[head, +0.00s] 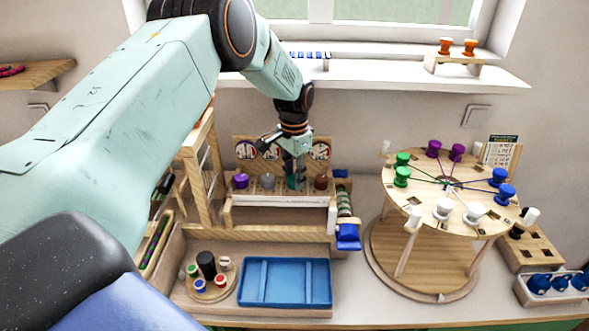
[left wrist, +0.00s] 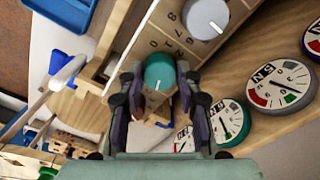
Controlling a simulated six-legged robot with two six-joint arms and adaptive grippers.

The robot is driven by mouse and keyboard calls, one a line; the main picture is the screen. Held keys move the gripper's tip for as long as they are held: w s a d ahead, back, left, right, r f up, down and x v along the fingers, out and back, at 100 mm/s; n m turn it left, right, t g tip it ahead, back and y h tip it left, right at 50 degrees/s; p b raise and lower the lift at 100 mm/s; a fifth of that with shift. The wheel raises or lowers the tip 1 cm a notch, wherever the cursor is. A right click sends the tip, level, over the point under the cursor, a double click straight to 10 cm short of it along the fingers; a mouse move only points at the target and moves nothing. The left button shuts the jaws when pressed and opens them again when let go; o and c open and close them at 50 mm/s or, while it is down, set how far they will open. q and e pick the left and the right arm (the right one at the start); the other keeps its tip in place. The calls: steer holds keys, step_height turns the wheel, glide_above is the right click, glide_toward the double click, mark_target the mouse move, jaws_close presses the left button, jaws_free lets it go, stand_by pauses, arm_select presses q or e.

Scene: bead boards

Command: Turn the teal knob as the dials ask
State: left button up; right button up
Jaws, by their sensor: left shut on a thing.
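The teal knob (left wrist: 160,72) sits between the fingers of my left gripper (left wrist: 157,88) in the left wrist view, with a pale mark on its face. In the head view my left gripper (head: 293,168) reaches down to the knob row, and the teal knob (head: 292,183) is partly hidden by it. The gripper is shut on the knob. Round dials (left wrist: 281,84) with needles and red and green sectors stand on the board behind; they also show in the head view (head: 320,150). A grey knob (left wrist: 206,18) is beside the teal one. My right gripper is not in view.
Purple (head: 240,181) and brown (head: 321,183) knobs share the wooden panel. A blue tray (head: 285,303) lies in front. A round wooden stand (head: 412,186) with coloured spools is at the right. Wooden posts (head: 196,185) rise close on the left.

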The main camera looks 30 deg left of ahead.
arm_select(q)
steer(key=n+p, duration=0.1)
steer(key=n, duration=0.2)
steer(key=shift+n, duration=0.3)
steer(key=shift+n+p, duration=0.4)
steer(key=shift+n, duration=1.1)
steer(key=o, duration=1.1)
steer(key=shift+s, duration=0.1)
steer(key=shift+o, duration=0.2)
steer(key=shift+r, duration=0.3)
step_height(320, 180, up, 11)
steer(key=shift+r, duration=0.2)
